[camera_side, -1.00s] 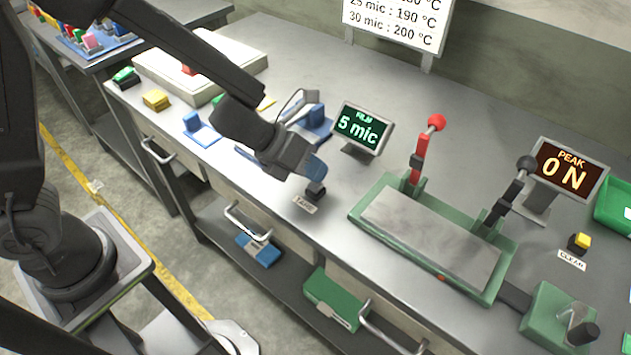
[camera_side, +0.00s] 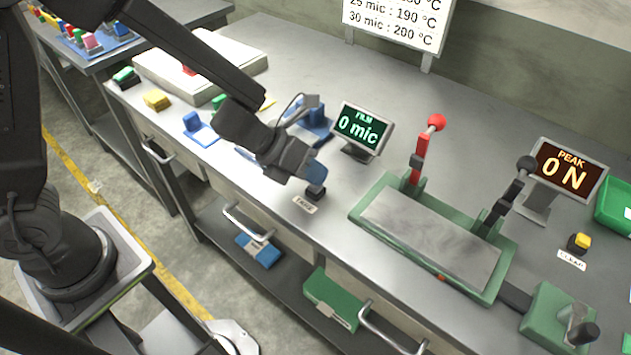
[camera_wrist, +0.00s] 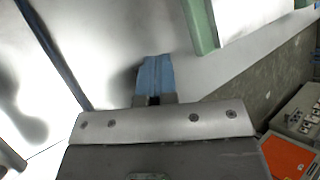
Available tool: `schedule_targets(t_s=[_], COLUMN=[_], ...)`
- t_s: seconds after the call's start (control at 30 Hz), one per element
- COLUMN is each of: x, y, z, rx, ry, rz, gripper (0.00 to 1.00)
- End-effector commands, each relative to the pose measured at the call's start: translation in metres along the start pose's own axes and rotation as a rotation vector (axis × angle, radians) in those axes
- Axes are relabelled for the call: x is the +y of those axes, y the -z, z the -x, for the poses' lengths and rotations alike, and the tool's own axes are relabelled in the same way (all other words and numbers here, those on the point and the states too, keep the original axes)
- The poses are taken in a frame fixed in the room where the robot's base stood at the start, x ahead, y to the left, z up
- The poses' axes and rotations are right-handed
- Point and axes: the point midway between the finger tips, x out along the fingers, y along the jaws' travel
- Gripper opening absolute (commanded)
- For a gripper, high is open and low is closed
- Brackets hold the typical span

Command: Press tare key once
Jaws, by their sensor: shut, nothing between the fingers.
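The tare key (camera_side: 316,193) is a small dark button on the bench near its front edge, with a white TARE label (camera_side: 304,205) in front of it. My gripper (camera_side: 317,170) has blue fingertips and is shut and empty. It points down right at the top of the key in the side view, very close above or touching; I cannot tell which. In the wrist view the blue fingers (camera_wrist: 154,76) are together and the key is not visible.
A green sealer (camera_side: 430,235) with red and black levers stands to the right. Further right are the PEAK display (camera_side: 567,172), reading 0 N, and a yellow CLEAR key (camera_side: 580,242). A blue gauge (camera_side: 316,125) stands behind my gripper. The bench between key and sealer is clear.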

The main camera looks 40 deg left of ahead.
Motion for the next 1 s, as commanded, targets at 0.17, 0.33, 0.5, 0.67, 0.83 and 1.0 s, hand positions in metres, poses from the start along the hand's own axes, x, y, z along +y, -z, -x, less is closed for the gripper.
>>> schedule_targets(t_s=[0.17, 0.33, 0.5, 0.67, 0.83, 1.0], x=[0.001, 0.001, -0.002, -0.006, -0.008, -0.008], y=[0.001, 0.001, -0.002, -0.006, -0.009, -0.009], z=[-0.001, -0.001, 0.003, 0.009, 0.012, 0.012], rx=[0.001, 0.001, 0.001, 0.0, 0.0, 0.0], ry=[-0.001, -0.001, -0.001, 0.0, -0.001, -0.001], rz=[0.001, 0.001, -0.001, -0.001, 0.0, 0.001], gripper=[0.0, 0.0, 0.0, 0.0, 0.0, 0.0])
